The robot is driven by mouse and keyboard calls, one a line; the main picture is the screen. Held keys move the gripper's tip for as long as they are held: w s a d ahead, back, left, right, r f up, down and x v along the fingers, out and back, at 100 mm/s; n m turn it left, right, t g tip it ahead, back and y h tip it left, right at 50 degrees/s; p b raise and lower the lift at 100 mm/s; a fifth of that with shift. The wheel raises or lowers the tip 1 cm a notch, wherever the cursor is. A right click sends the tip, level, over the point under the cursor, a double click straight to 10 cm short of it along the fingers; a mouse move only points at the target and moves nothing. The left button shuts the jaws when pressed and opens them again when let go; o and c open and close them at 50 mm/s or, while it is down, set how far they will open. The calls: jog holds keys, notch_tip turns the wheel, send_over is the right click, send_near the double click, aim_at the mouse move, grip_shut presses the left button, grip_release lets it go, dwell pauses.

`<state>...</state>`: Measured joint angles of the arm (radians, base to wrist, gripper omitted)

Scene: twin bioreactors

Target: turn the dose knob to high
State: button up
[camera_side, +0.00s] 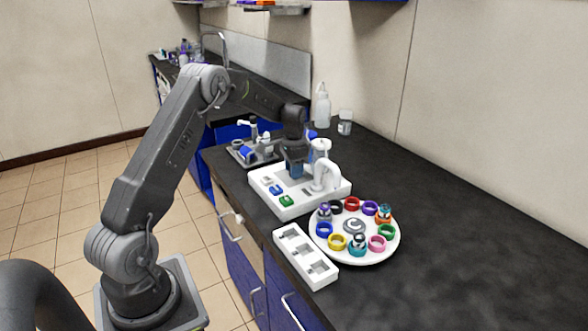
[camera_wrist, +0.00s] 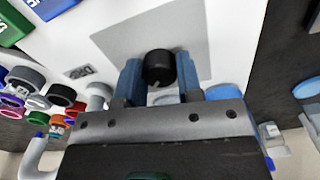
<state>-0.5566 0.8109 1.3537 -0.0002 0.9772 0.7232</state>
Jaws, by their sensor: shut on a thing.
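The dose knob (camera_wrist: 159,67) is a black round knob in the wrist view, on a grey panel (camera_wrist: 190,30) of the white bioreactor base. My gripper (camera_wrist: 160,78) has its two blue fingers on either side of the knob, shut on it. In the side view my gripper (camera_side: 295,168) points down over the white base (camera_side: 268,201), and the knob is hidden behind the fingers. A pointer or mark on the knob is too small to read.
Blue and green buttons (camera_side: 286,200) sit on the base's front. A white column with an arm (camera_side: 322,172) stands right of my gripper. A round tray (camera_side: 345,257) with coloured rings and a white rack (camera_side: 304,258) lie nearer. A second, dark-based unit (camera_side: 243,155) stands behind.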

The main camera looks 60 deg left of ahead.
dwell(0.6)
jog(key=o, duration=0.9)
jog(key=shift+r, duration=0.1)
notch_tip(320, 180, up, 14)
jog(key=shift+f, duration=0.15)
